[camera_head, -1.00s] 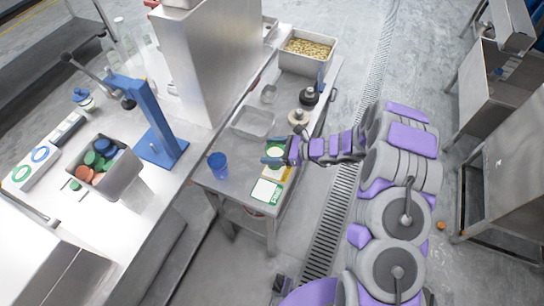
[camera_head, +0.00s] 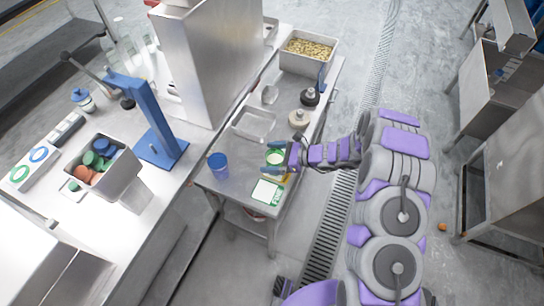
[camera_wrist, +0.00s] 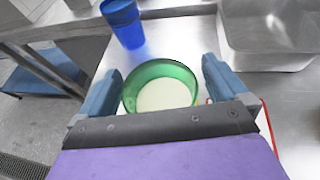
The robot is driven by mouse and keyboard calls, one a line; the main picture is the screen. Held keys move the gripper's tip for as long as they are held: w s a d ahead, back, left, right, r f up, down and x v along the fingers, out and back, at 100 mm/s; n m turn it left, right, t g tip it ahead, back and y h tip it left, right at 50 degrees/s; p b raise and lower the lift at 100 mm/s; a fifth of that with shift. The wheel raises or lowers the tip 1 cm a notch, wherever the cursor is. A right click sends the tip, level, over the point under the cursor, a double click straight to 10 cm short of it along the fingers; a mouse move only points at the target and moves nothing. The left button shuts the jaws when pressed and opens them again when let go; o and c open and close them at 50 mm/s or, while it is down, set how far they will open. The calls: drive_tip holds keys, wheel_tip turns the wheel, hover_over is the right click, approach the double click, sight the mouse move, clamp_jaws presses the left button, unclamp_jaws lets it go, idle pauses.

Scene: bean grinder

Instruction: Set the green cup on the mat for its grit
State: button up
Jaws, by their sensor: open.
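The green cup (camera_head: 275,156) stands upright on the small steel table; it also shows in the wrist view (camera_wrist: 178,71), with a pale inside or contents. My gripper (camera_head: 279,160) is open, with its blue fingers (camera_wrist: 161,78) on either side of the cup and small gaps visible. A white mat with a green edge and green lettering (camera_head: 267,192) lies in front of the cup; its word is too small to read surely. What lies directly under the cup is partly hidden by the cup and my gripper.
A blue cup (camera_head: 218,165) stands at the table's left edge. Behind are an empty metal tray (camera_head: 254,124), a pale round tool (camera_head: 299,119), a dark one (camera_head: 310,97) and a bin of beans (camera_head: 308,49). A blue press stand (camera_head: 158,125) is on the left counter.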

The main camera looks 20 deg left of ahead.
drive_tip(key=shift+r, duration=0.1)
drive_tip(key=p+v, duration=0.2)
drive_tip(key=v, duration=1)
drive_tip(key=s+d+r+n+g+h, duration=0.35)
drive_tip(key=s+r+n+h, duration=0.45)
drive_tip(key=s+r, duration=0.9)
drive_tip(key=s+d+r+n+t+h, duration=0.1)
drive_tip(key=s+d+r+n+h, duration=0.2)
drive_tip(key=s+d, duration=0.5)
drive_tip(key=s+d+r+n+t+h, duration=0.2)
drive_tip(key=s+d+r+n, duration=0.3)
drive_tip(key=s+d, duration=0.4)
drive_tip(key=shift+s+d+r+n+h, duration=0.25)
drive_tip(key=shift+r+n+h, duration=0.15)
drive_tip(key=shift+r+h, duration=0.1)
